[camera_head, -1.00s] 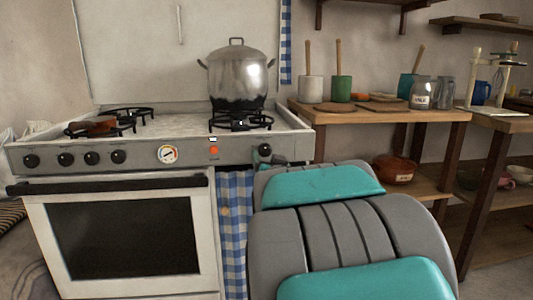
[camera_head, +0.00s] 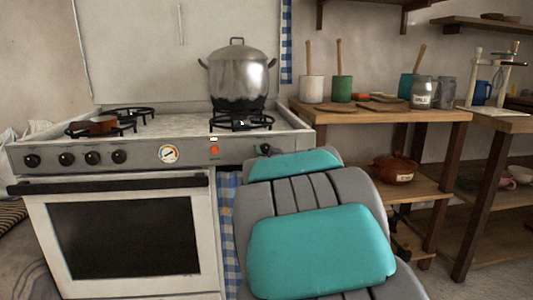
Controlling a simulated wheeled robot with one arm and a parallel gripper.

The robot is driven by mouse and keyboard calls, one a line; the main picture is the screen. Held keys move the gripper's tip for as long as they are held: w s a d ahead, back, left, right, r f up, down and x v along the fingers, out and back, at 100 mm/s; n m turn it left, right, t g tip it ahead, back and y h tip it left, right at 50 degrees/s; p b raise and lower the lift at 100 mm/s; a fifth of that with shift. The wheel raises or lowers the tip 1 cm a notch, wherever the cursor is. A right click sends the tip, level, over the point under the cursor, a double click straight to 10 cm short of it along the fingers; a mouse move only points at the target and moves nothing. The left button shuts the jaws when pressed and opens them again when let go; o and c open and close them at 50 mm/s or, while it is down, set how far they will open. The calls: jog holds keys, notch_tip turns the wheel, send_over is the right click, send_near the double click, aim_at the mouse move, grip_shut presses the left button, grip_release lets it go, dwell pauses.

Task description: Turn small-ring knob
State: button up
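The stove's front panel (camera_head: 240,152) carries several black knobs. A row of them is at the left, including a leftmost knob (camera_head: 32,160), two middle knobs (camera_head: 66,159) (camera_head: 92,158) and one nearer the dial (camera_head: 119,156). A single knob (camera_head: 265,149) sits at the right end, just above my arm's upper edge. No readable label shows which knob is the small-ring one. My grey and teal arm fills the lower middle, in front of the panel's right end. My gripper is hidden behind it, so its fingers and any contact with a knob cannot be seen.
A steel pot (camera_head: 238,75) stands on the right burner and a small brown pan (camera_head: 96,125) on the left one. The oven door handle (camera_head: 110,184) juts out below the knobs. A wooden shelf table (camera_head: 390,114) with jars stands right of the stove.

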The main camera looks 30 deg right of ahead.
grip_shut()
jog(key=shift+n, duration=0.3)
jog(key=n, duration=0.2)
jog(key=shift+n, duration=0.3)
jog(key=n, duration=0.3)
jog(key=shift+n, duration=0.4)
jog(key=n, duration=0.6)
jog(key=shift+n, duration=0.4)
